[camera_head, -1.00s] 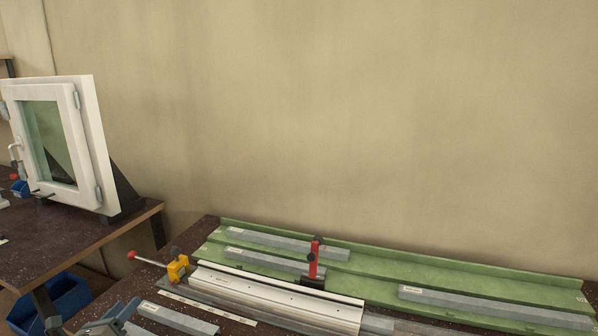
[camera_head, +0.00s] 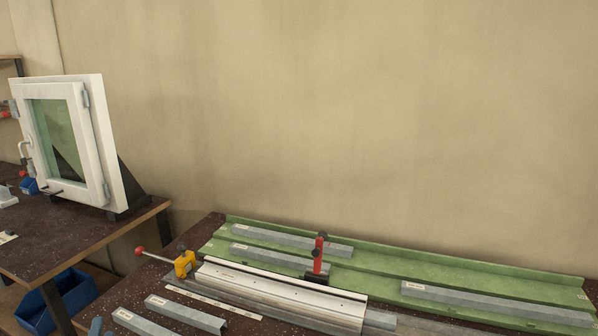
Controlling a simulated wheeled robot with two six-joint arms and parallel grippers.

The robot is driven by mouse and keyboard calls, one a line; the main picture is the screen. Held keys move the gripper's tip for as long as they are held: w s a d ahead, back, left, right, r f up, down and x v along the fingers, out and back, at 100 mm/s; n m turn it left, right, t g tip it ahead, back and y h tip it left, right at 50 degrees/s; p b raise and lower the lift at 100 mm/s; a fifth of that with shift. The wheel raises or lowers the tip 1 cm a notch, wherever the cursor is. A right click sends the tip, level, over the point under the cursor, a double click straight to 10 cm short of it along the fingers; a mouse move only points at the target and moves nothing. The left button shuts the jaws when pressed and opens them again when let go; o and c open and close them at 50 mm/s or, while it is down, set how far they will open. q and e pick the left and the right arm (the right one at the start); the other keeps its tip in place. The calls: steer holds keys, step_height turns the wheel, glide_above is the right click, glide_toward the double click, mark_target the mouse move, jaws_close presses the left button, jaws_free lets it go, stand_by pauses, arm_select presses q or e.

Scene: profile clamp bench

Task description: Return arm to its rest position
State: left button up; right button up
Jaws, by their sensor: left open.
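Only a small blue-grey tip of my left gripper (camera_head: 98,328) shows at the bottom left edge, beside the near end of a grey profile piece (camera_head: 140,324). It is open, with nothing seen in it; most of it is outside the frame. A second grey profile piece (camera_head: 186,315) lies just behind on the dark bench. A white profile (camera_head: 280,294) lies along the bench, with a yellow clamp (camera_head: 184,264) with a red-knobbed lever at its left end. A red upright clamp (camera_head: 318,254) on a black base stands behind it. My right gripper is not in view.
A green tray (camera_head: 385,272) at the back holds several grey bars (camera_head: 290,241). A pale scale strip (camera_head: 213,302) lies before the white profile. A second table (camera_head: 90,234) at left carries a white window frame (camera_head: 104,150); a blue bin (camera_head: 75,296) sits below.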

arm_select(q)
steer(key=s+d+f+n+g, duration=0.2)
steer(key=s+f+n+g, duration=0.85)
steer(key=s+f, duration=0.2)
steer(key=s+d+f+n+g+h, duration=0.1)
steer(key=s+d+f+g+h, duration=0.15)
steer(key=s+d, duration=0.4)
steer(key=s+d+f+n+g+h, duration=0.1)
steer(key=s+d+f+g+h, duration=0.2)
steer(key=s+d, duration=0.4)
steer(key=a+f+g, duration=0.1)
steer(key=a+f, duration=0.1)
steer(key=f, duration=1.3)
steer(key=a+f, duration=0.2)
steer(key=f, duration=1.4)
steer(key=s+a+f+g, duration=0.1)
steer(key=s+f, duration=1.6)
steer(key=s, duration=0.1)
steer(key=shift+a+f+n, duration=0.2)
steer(key=shift+a+n, duration=0.05)
steer(key=shift+n, duration=0.2)
steer(key=shift+h, duration=0.25)
